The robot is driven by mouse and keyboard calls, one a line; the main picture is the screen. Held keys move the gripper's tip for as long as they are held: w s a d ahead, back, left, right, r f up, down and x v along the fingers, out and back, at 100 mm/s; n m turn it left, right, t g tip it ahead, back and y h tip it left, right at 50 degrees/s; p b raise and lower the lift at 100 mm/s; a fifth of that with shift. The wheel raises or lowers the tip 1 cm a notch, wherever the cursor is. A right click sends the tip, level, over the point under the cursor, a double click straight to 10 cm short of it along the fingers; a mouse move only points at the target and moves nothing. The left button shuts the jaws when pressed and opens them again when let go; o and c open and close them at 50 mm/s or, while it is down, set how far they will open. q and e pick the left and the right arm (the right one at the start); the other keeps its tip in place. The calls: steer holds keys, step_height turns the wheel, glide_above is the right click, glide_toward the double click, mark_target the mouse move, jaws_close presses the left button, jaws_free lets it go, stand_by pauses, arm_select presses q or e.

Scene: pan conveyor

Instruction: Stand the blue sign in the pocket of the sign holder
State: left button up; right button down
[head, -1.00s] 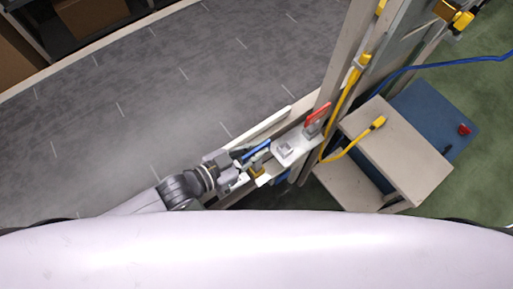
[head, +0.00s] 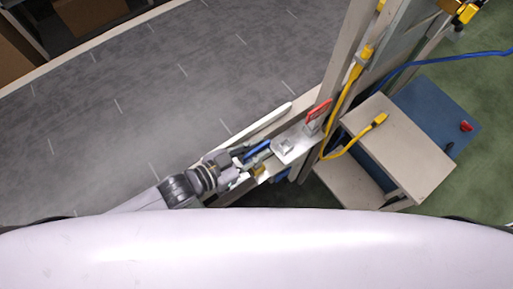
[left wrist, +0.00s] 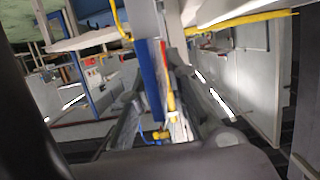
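The blue sign (head: 257,148) shows nearly edge-on as a narrow blue strip in the head view, at the tip of my left gripper (head: 241,155). In the left wrist view the blue sign (left wrist: 151,88) stands edge-on between the fingers, with a red strip along its right side. My left gripper appears shut on it. The pale sign holder (head: 290,150) lies just right of the blue sign. I cannot tell whether they touch, and the pocket is not clearly visible. My right gripper is out of view.
A red sign (head: 318,112) stands at the holder's far end by a post. A yellow cable (head: 347,100) runs down the post. A beige step unit (head: 398,150) is on the right. The wide grey conveyor surface (head: 140,100) is clear on the left.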

arm_select(q)
steer(key=shift+o, duration=1.2)
steer(key=shift+f, duration=0.1)
steer(key=shift+s+a, duration=0.15)
steer(key=v, duration=1)
steer(key=shift+s+a, duration=0.1)
steer(key=shift+a, duration=0.1)
steer(key=shift+s+a+r, duration=0.35)
steer(key=shift+a+r, duration=0.1)
steer(key=shift+a, duration=0.05)
